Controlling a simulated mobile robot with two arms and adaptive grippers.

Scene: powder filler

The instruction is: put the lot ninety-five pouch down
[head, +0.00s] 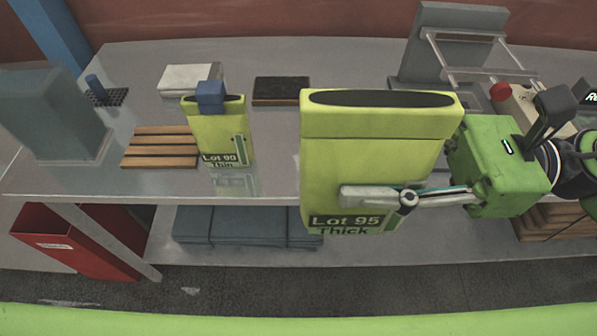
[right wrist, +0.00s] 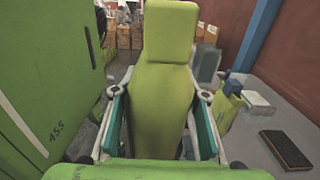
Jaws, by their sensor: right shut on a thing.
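The lot ninety-five pouch (head: 375,155) is yellow-green, with a dark oval top and a label reading "Lot 95 Thick". It is upright in the middle of the head view, in front of the table's front edge as seen there. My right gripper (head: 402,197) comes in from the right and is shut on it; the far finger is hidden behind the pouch. In the right wrist view the pouch (right wrist: 162,88) stands edge-on between both fingers (right wrist: 160,118). My left gripper is not in view.
A railed stand (head: 445,50) is back right; a red bin (head: 65,245) is lower left.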

